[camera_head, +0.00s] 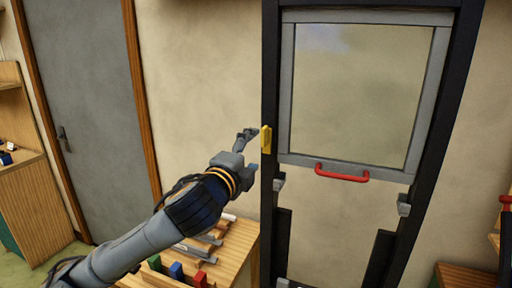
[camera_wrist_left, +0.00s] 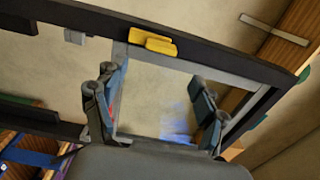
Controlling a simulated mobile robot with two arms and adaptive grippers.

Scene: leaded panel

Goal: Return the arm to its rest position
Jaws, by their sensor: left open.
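My left arm (camera_head: 175,222) reaches up from the lower left in the head view. Its gripper (camera_head: 252,152) is open and empty, in front of the wall beside the dark frame's left post. In the left wrist view the two fingers of my gripper (camera_wrist_left: 155,88) stand wide apart with nothing between them. A yellow latch-like piece (camera_head: 266,139) sits on the left post, close to the fingers in the head view. The yellow piece (camera_wrist_left: 148,41) lies beyond the fingertips in the wrist view; I cannot tell whether they touch. My right gripper is not in view.
A grey-framed panel (camera_head: 432,98) with a red handle (camera_head: 342,173) sits high in the dark frame (camera_head: 269,70). A wooden bench (camera_head: 240,250) with several tools and coloured blocks lies below my arm. A grey door (camera_head: 85,110) and wooden shelf unit (camera_head: 38,205) stand left.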

